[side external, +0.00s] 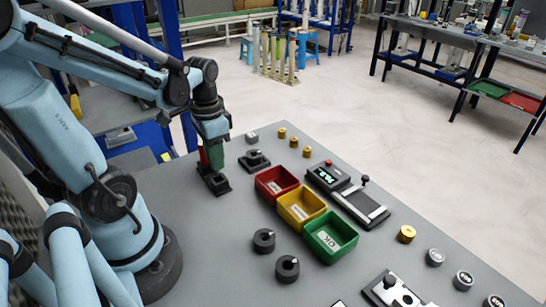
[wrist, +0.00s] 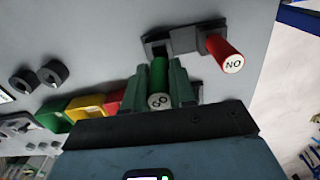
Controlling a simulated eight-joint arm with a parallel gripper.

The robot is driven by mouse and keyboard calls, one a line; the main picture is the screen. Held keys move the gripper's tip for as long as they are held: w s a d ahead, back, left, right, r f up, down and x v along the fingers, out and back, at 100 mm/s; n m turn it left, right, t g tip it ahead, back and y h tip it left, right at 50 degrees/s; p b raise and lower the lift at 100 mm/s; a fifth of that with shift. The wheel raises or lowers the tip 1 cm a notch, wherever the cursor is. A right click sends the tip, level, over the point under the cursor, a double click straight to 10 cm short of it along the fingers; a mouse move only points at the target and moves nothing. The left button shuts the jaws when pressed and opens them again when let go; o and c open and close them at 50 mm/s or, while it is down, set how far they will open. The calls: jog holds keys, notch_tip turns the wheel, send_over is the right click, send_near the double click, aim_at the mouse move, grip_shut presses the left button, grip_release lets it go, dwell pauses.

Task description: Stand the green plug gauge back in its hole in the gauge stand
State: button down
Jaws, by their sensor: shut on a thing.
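The green plug gauge (wrist: 159,75), its end marked GO, is between the two fingers of my gripper (wrist: 155,90). In the side view my gripper (side external: 213,138) points down and is shut on the green gauge (side external: 217,157). The black gauge stand (side external: 217,187) is directly below. In the wrist view the stand (wrist: 181,40) shows behind the gauge. The gauge's lower end is at or just above the stand; I cannot tell if it is inside the hole. The red plug gauge (wrist: 222,50), marked NO, stands in the stand beside the green one, also in the side view (side external: 203,159).
A black fixture (side external: 254,160) stands to the right of the stand. Red (side external: 277,183), yellow (side external: 302,206) and green (side external: 331,236) bins are farther right. Black rings (side external: 264,240) lie in front. The grey table (side external: 215,240) is clear before the stand.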

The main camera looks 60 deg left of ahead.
jog(key=shift+f, duration=1.75)
jog(key=c, duration=0.8)
grip_release()
jog(key=shift+c, duration=0.2)
jog(key=shift+r, duration=0.15)
jog(key=shift+r, duration=5.9)
jog(key=w+d+f+t, duration=0.2)
jog(key=w+d+t, duration=0.4)
jog(key=d, duration=0.5)
jog(key=shift+w+d+t, duration=0.3)
jog(key=shift+d+t, duration=0.1)
jog(key=shift+t, duration=0.2)
